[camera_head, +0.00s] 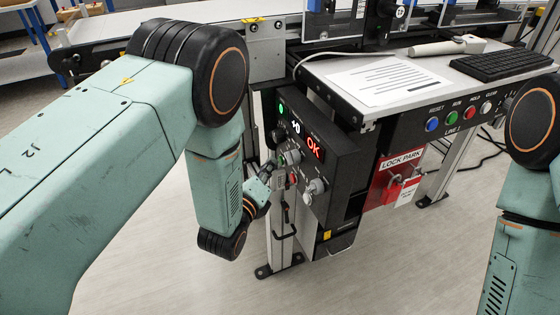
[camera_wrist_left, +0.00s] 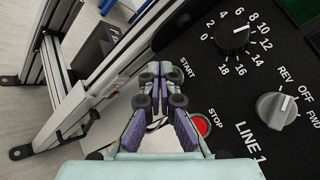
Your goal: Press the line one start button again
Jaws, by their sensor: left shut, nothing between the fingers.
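The line one control box (camera_head: 338,165) is black and hangs under the desk, with a red "OK" display. In the left wrist view its panel (camera_wrist_left: 245,75) carries the label "LINE 1". The start button (camera_wrist_left: 175,74) shows as a bit of green beside the word START, mostly hidden behind my fingertips. The red stop button (camera_wrist_left: 202,124) is below it, beside my fingers. My left gripper (camera_wrist_left: 160,72) is shut and empty, its tips at the start button; I cannot tell whether they touch it. It also shows at the panel in the head view (camera_head: 277,167). My right gripper is out of view.
The panel has a numbered dial (camera_wrist_left: 232,38) and a REV/OFF/FWD switch (camera_wrist_left: 277,110). A red lock park board (camera_head: 385,185) with a padlock hangs to the right. The desk holds a paper (camera_head: 385,80) and a keyboard (camera_head: 500,63). A conveyor frame post (camera_wrist_left: 55,75) stands left of the panel.

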